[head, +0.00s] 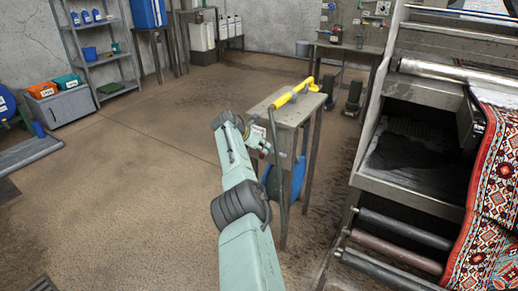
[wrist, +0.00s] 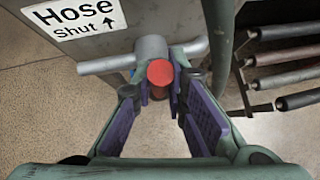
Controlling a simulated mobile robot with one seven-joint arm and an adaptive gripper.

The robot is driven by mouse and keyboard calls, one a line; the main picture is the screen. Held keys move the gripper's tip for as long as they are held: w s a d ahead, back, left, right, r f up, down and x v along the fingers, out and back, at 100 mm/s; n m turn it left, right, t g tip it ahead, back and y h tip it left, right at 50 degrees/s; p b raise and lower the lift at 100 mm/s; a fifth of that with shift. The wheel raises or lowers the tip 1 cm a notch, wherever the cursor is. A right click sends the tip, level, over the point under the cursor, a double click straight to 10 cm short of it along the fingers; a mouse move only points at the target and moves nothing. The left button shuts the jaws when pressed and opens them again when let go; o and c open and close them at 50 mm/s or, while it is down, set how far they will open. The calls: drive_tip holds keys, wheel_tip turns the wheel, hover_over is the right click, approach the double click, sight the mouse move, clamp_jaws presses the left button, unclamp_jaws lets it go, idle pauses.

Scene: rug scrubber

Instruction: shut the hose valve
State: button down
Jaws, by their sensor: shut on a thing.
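The hose valve (wrist: 150,47) shows in the wrist view as a grey rounded body with a grey bar (wrist: 103,65) running crosswise through it. A round red end (wrist: 160,73) points towards the camera. A white sign (wrist: 75,22) beside it reads "Hose Shut" with an arrow up the picture. My gripper (wrist: 161,88) has its purple-padded fingers on both sides of the red end and is shut on the valve's handle. In the head view my gripper (head: 262,145) is at the side of a small grey stand (head: 285,112); the valve is mostly hidden there.
A yellow tool (head: 295,91) lies on the stand, and a dark hose (head: 274,150) hangs beside it. A large machine with rollers (head: 395,228) and a patterned rug (head: 492,190) stands at right. Open floor (head: 150,150) lies to the left.

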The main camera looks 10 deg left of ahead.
drive_tip(key=shift+a, duration=0.1)
idle(0.3)
drive_tip(key=c, duration=1.6)
unclamp_jaws()
drive_tip(key=shift+s+r, duration=0.1)
drive_tip(key=v, duration=1.1)
drive_tip(key=shift+s+a+r, duration=0.15)
drive_tip(key=shift+s, duration=0.1)
drive_tip(key=shift+r, duration=0.1)
